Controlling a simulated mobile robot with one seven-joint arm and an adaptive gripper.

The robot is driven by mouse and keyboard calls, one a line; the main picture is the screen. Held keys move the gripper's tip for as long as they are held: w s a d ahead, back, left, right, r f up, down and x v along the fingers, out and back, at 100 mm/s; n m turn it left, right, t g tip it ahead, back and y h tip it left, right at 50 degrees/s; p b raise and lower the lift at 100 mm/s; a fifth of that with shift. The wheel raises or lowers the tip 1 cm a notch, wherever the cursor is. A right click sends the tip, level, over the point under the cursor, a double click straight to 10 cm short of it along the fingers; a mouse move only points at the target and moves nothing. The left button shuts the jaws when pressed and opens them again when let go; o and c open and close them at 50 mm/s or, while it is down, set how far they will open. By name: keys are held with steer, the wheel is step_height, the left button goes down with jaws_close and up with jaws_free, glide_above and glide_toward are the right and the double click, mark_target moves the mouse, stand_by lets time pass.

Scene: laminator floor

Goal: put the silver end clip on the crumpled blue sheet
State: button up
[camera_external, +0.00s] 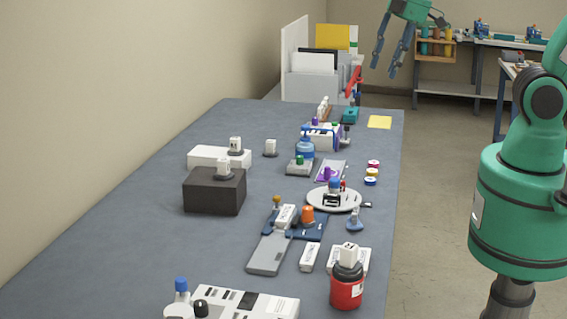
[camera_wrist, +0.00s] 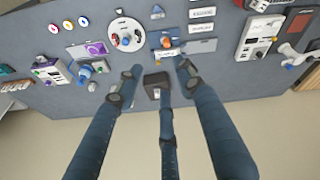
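My gripper (camera_external: 385,66) hangs in the air beyond the far end of the table, at the top of the external view. Its fingers are spread with nothing visible between them; in the wrist view the open gripper (camera_wrist: 158,75) points at the table edge. A dark blue flat piece (camera_external: 300,231) lies mid-table, partly covered by an orange-capped item and a white block. I cannot tell whether it is the crumpled blue sheet. A small blue object (camera_external: 355,221) lies to its right. I cannot make out the silver end clip for certain in either view.
The long grey-blue table (camera_external: 140,255) is crowded along its right half. It holds a round pale tray (camera_external: 318,204), a black box (camera_external: 214,193), a red pot (camera_external: 346,292), a grey flat plate (camera_external: 268,256) and a yellow sheet (camera_external: 380,122). The table's left side is mostly clear.

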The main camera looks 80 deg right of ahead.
steer(key=s+r+m+t, duration=0.2)
steer(key=s+r+m, duration=0.5)
steer(key=s+r, duration=0.2)
steer(key=shift+s+r, duration=0.15)
steer(key=shift+s, duration=0.4)
steer(key=shift+d, duration=0.1)
step_height(320, 180, down, 9)
steer(key=b, duration=0.9)
stand_by(0.4)
